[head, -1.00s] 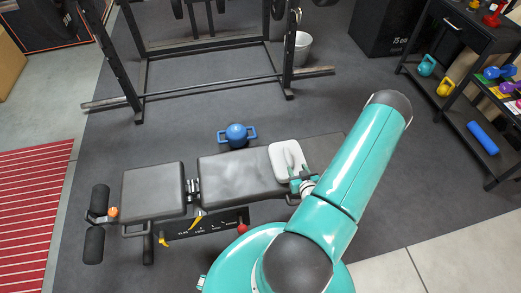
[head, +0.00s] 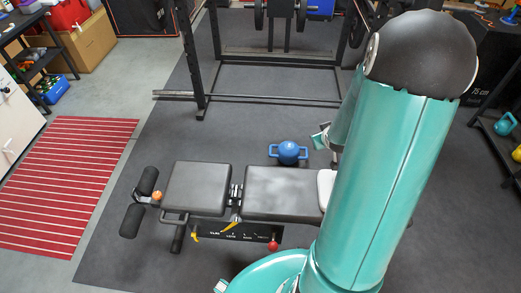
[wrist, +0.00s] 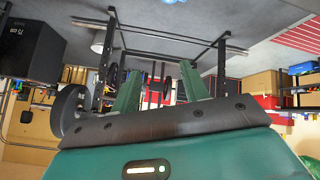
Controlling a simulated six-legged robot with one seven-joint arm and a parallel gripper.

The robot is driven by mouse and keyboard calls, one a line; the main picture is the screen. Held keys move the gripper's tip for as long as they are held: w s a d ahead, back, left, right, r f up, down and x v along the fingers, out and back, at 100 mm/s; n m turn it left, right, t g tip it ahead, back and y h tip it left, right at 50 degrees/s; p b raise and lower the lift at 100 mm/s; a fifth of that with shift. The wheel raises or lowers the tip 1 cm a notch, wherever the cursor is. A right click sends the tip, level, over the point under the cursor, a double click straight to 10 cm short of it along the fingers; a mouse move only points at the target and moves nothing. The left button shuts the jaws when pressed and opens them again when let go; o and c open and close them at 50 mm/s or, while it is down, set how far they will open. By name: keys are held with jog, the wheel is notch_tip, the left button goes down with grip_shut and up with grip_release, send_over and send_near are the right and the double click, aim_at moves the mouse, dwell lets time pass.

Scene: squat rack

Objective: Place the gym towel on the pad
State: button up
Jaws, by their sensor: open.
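The white gym towel (head: 326,188) lies on the right part of the long black bench pad (head: 280,192), mostly hidden behind my arm in the head view. A shorter black pad (head: 197,188) forms the left part of the bench. My gripper (head: 322,137) is raised behind my arm, beyond the bench and apart from the towel, and partly hidden. In the wrist view my gripper (wrist: 160,88) shows two green fingers spread apart with nothing between them. The towel is not seen in the wrist view.
A blue kettlebell (head: 288,153) stands on the floor behind the bench. The squat rack (head: 278,97) with its low bar is farther back. A red striped mat (head: 72,180) lies at left.

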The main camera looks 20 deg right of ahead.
jog(key=s+a+r+g+y, duration=0.1)
jog(key=s+a+r, duration=0.2)
jog(key=a+r, duration=1.4)
jog(key=s+a+r+y, duration=0.1)
jog(key=s+a+r, duration=0.2)
jog(key=s+a, duration=0.3)
jog(key=s+a+r+n+g+y, duration=0.1)
jog(key=s+a+r+y, duration=0.1)
jog(key=s+a+r, duration=0.2)
jog(key=s+a, duration=0.2)
jog(key=a, duration=0.1)
jog(key=shift+r, duration=0.2)
